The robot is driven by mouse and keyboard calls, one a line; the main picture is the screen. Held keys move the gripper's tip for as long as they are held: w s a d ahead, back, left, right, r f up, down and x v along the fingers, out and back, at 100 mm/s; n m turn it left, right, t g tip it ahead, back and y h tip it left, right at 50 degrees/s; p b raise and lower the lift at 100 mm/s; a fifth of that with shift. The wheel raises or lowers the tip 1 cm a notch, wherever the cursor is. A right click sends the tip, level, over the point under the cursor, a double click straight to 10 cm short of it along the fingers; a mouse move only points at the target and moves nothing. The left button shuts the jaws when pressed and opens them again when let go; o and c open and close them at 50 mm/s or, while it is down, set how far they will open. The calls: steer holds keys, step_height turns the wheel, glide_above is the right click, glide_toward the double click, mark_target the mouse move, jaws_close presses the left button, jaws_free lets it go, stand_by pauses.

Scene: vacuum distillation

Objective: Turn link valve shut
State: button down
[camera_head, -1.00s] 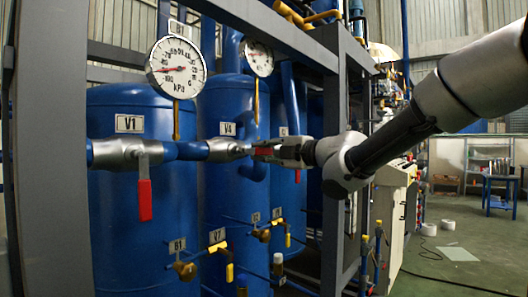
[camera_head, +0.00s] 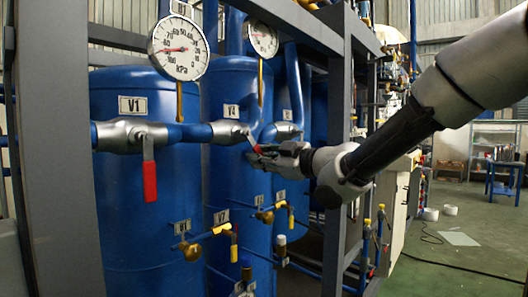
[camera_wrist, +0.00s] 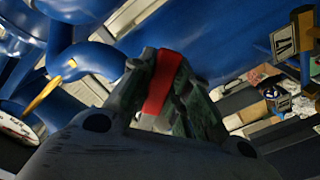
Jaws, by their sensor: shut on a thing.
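A silver valve (camera_head: 230,132) sits on the blue pipe between the tanks marked V1 and V4. Its red lever (camera_head: 255,147) slants down to the right from the valve. My gripper (camera_head: 268,154) is shut on this red lever. In the wrist view the red lever (camera_wrist: 161,84) lies between the two fingers, and the far part of the valve is hard to make out. A second silver valve (camera_head: 134,135) is on the same pipe at tank V1. Its red handle (camera_head: 150,181) hangs straight down, apart from my gripper.
Two pressure gauges, one near (camera_head: 178,48) and one farther back (camera_head: 262,40), stand above the pipe. Small brass valves (camera_head: 190,250) are lower down. Open floor lies at the right.

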steer(key=shift+s+a+f+m, duration=0.35)
steer(key=shift+s+a+m, duration=0.25)
steer(key=shift+m, duration=0.65)
steer(key=shift+s+a+f+m, duration=0.35)
steer(key=shift+s+m, duration=0.4)
steer(key=shift+m, duration=0.55)
steer(key=shift+s+a+f+m, duration=0.3)
steer(key=shift+s+a+m, duration=0.3)
steer(key=shift+m, duration=0.65)
steer(key=c, duration=1.3)
jaws_free()
steer(key=shift+s, duration=0.1)
steer(key=shift+r, duration=0.1)
steer(key=v, duration=0.7)
steer(key=shift+s+d, duration=0.15)
steer(key=shift+d, duration=0.1)
